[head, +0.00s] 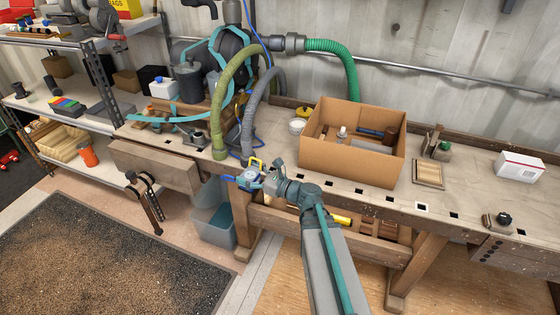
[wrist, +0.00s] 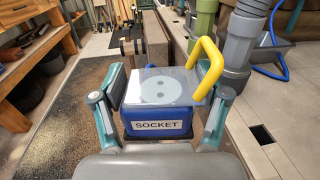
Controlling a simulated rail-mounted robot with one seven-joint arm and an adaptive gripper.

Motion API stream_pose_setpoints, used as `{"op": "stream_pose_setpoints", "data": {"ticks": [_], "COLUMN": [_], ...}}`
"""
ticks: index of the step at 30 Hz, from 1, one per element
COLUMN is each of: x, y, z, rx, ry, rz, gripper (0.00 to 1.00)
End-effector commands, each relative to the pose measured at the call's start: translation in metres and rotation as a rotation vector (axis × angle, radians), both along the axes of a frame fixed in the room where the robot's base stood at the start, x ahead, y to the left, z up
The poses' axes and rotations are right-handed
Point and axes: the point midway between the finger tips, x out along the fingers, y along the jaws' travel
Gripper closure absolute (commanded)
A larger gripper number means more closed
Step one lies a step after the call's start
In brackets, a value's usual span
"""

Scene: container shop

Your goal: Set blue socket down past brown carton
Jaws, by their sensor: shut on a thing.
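The blue socket (wrist: 157,126) is a blue box with a pale top, a grey disc, a yellow handle and a label reading SOCKET. My gripper (wrist: 162,100) is shut on it, with one finger on each side. In the head view my gripper (head: 259,178) holds the blue socket (head: 248,175) at the bench's front edge, left of the brown carton. The brown carton (head: 345,163) stands open on the bench, with a bottle and other items inside. The socket's underside is hidden.

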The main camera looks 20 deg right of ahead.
Motion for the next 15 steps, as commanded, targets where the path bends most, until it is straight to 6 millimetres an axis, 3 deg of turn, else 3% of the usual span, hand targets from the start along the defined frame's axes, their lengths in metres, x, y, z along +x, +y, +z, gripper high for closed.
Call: {"op": "stream_pose_setpoints", "data": {"ticks": [9, 15], "x": [0.064, 0.093], "y": [-0.057, -0.092], "z": [0.028, 0.046], "rx": [0.004, 0.004], "ry": [-0.005, -0.006], "rz": [-0.326, -0.530], "gripper": [0.95, 0.95]}}
